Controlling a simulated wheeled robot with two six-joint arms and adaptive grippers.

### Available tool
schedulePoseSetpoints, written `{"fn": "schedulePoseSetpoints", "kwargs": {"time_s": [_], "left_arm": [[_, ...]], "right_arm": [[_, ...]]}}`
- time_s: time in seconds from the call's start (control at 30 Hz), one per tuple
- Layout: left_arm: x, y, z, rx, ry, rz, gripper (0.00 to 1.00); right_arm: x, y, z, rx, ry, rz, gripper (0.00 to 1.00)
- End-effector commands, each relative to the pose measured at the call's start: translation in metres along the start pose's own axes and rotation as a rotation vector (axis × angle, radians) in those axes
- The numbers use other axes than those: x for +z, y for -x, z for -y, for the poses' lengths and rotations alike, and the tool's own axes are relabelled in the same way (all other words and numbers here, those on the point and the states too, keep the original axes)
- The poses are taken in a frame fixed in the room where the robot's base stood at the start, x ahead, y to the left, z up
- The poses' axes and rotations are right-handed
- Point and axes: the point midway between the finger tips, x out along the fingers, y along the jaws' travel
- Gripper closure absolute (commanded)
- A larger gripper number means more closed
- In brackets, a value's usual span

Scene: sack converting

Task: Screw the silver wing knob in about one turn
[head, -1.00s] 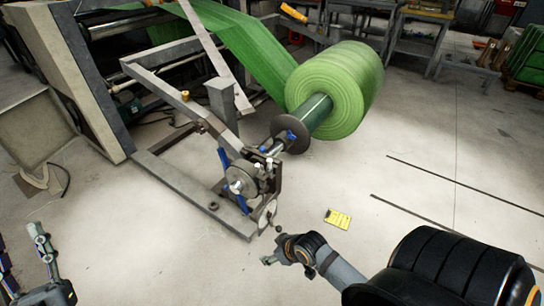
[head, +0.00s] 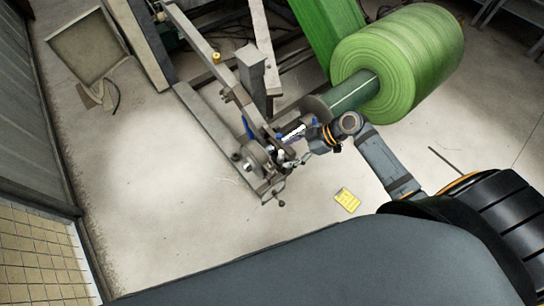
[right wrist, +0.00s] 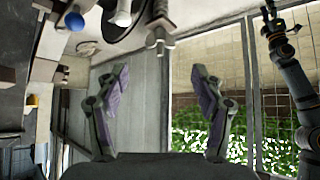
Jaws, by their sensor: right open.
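A silver-grey metal knob-like part (right wrist: 158,34) hangs at the top middle of the right wrist view; I take it for the wing knob, but its wings are hard to make out. My right gripper (right wrist: 158,72) is open and empty, its two purple-padded fingers spread, with this part beyond and between the tips. In the head view my right gripper (head: 299,158) is close to the roll stand's hub (head: 254,158), where the knob is too small to tell apart. A dark arm with orange rings stands at the right of the right wrist view; its gripper end (right wrist: 268,10) is unclear.
A big green roll (head: 405,62) sits on its shaft beside my right arm. The stand's grey frame (head: 212,128) surrounds the hub on the left. A blue knob (right wrist: 75,21) and a white-tipped part (right wrist: 123,12) are close by. A yellow card (head: 347,200) lies on open floor.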

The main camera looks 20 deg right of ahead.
Motion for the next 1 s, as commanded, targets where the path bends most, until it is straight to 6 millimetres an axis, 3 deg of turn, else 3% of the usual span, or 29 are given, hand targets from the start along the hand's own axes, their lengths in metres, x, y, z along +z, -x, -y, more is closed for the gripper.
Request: {"fn": "schedulePoseSetpoints", "kwargs": {"time_s": [0.3,0.5,0.83,1.0], "left_arm": [[-0.001,-0.004,-0.001,0.000,0.000,-0.003,0.60],[-0.001,-0.005,-0.001,0.000,0.000,-0.003,0.60],[-0.001,-0.005,-0.001,0.001,0.000,-0.004,0.60],[-0.002,-0.005,-0.001,0.001,0.000,-0.005,0.60]], "right_arm": [[-0.001,-0.066,0.000,-0.001,-0.006,-0.005,0.32],[-0.001,-0.092,0.000,-0.001,-0.003,-0.002,0.32],[0.000,-0.097,0.001,-0.001,-0.002,0.001,0.32],[0.000,-0.097,0.001,0.000,-0.002,0.001,0.54]]}}
